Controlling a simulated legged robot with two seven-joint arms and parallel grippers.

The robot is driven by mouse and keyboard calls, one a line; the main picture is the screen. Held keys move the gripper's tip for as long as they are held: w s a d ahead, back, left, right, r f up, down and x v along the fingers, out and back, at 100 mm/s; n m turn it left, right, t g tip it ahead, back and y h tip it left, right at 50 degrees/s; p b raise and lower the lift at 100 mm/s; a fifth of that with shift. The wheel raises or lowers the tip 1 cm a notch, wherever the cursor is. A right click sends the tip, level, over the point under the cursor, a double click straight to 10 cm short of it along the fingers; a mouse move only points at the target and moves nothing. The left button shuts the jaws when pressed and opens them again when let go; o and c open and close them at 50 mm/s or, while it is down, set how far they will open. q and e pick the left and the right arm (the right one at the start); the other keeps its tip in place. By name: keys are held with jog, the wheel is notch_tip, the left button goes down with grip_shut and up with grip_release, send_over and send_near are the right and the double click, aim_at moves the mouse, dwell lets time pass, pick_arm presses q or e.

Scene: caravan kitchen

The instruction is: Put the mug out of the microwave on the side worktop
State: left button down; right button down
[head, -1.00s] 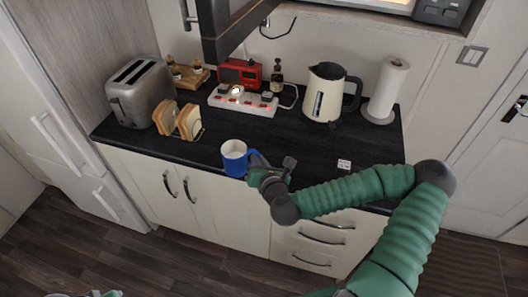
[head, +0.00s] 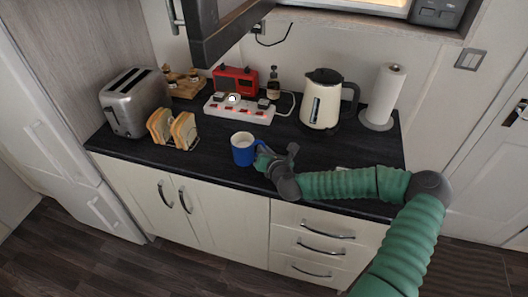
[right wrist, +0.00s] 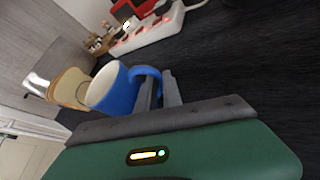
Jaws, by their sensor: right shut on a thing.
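The blue mug (head: 243,150) with a white inside is upright over the front middle of the dark worktop (head: 210,168). Whether its base touches the worktop is not clear. My right gripper (head: 264,160) is to the right of the mug and shut on its handle. In the right wrist view the mug (right wrist: 118,95) shows at the left, its handle at the fingers of the gripper (right wrist: 160,92). The microwave (head: 437,10) is at the top right, only partly in view, with a dark open door (head: 225,32) at the top. My left gripper is not in view.
A toaster (head: 133,100) and bread slices in a rack (head: 172,130) stand at the left. A white power strip (head: 240,110), a red radio (head: 236,80), a kettle (head: 322,102) and a paper roll (head: 385,95) stand behind. Worktop around the mug is clear.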

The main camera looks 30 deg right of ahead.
jog(key=shift+f, duration=0.15)
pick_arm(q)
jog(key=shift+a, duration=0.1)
pick_arm(e)
jog(key=shift+a, duration=0.2)
jog(key=c, duration=2)
grip_release()
jog(key=shift+a, duration=0.1)
jog(key=o, duration=0.5)
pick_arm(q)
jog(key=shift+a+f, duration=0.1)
